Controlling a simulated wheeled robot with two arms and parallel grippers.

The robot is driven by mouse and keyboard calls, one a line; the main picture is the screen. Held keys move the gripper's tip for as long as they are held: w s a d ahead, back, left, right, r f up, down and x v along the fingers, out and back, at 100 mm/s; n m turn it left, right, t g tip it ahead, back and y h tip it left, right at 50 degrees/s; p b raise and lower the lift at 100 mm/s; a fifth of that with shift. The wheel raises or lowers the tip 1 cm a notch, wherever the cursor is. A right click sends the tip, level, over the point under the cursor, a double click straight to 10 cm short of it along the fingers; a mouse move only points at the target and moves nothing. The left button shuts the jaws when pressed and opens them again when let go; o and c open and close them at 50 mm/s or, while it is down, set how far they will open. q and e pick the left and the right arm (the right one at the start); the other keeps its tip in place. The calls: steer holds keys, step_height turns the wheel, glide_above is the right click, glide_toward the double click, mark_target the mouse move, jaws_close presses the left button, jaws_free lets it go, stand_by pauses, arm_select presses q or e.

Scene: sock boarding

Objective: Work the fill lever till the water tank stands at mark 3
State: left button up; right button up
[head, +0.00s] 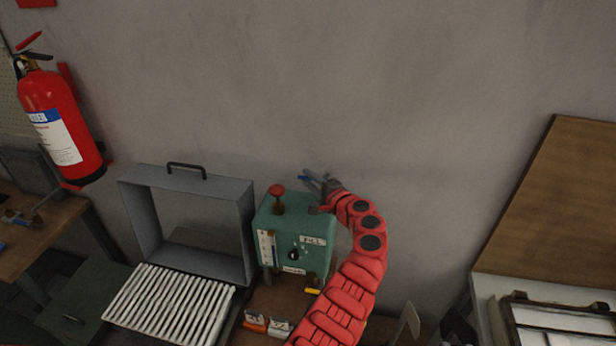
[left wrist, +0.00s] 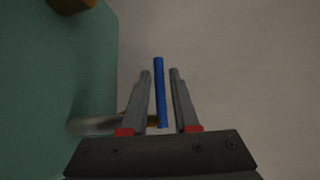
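The teal water tank unit (head: 318,262) stands against the wall in the head view, with a white gauge strip (head: 266,247) on its front left. The gauge's marks and level are too small to read. The fill lever's blue handle (left wrist: 160,92) sticks out beside the unit's side and shows as a small blue tip (head: 303,177) in the head view. My left gripper (head: 314,178) is at the unit's upper right. In the left wrist view its fingers (left wrist: 160,72) are open, one on each side of the blue handle, with visible gaps. My right gripper is not in view.
A red knob (head: 277,190) rises from the unit's top. A grey open-frame box (head: 130,215) and a white ribbed rack (head: 165,305) stand to the left. Small orange and white blocks (head: 256,322) lie in front. A fire extinguisher (head: 55,120) hangs far left.

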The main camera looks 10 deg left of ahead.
arm_select(q)
steer(key=shift+w+a+f, duration=0.1)
steer(key=shift+w+a, duration=0.25)
steer(key=shift+w, duration=0.05)
jaws_close()
stand_by(1.3)
